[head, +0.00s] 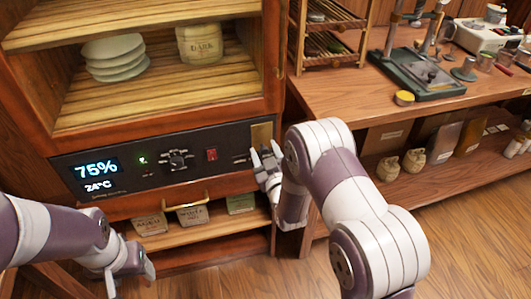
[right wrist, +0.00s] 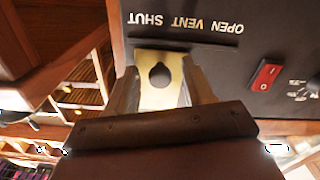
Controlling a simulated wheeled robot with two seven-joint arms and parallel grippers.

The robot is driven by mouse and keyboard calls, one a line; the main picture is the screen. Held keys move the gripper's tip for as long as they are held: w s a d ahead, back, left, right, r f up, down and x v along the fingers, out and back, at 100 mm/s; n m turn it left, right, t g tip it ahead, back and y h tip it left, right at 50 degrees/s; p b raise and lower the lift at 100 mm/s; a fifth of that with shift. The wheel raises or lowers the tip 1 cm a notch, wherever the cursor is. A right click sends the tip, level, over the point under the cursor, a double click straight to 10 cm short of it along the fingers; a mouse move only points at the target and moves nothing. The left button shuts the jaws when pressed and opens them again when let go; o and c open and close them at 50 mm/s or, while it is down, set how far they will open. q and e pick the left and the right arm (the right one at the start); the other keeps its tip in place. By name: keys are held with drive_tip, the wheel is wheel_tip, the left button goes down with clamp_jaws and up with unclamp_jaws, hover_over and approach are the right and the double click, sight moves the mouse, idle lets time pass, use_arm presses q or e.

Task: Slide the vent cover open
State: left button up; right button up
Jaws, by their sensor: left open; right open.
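The vent cover is a small brass plate (head: 262,134) at the right end of the dark control panel (head: 222,147). In the right wrist view the brass plate (right wrist: 149,97) carries a dark round knob (right wrist: 160,75). The panel there reads "OPEN VENT SHUT" upside down, and the plate lies by the word SHUT. My right gripper (head: 266,155) is open in front of the plate. Its fingers (right wrist: 163,88) stand on either side of the knob in the right wrist view; I cannot tell whether they touch it. My left gripper (head: 132,283) is open and empty, low at the left.
The panel also has a lit display (head: 96,172), a dial (head: 177,159) and a red switch (head: 211,154). A wooden bench (head: 345,85) stands at the right.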

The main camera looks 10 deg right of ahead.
sight(243, 147)
clamp_jaws()
drive_tip(key=shift+s+a+b, duration=0.15)
drive_tip(key=shift+a+b, duration=0.15)
drive_tip(key=shift+a, duration=2.3)
unclamp_jaws()
drive_tip(key=shift+s, duration=0.1)
drive_tip(key=s, duration=1.2)
drive_tip(key=shift+s+d+p, duration=0.25)
drive_tip(key=shift+p, duration=0.2)
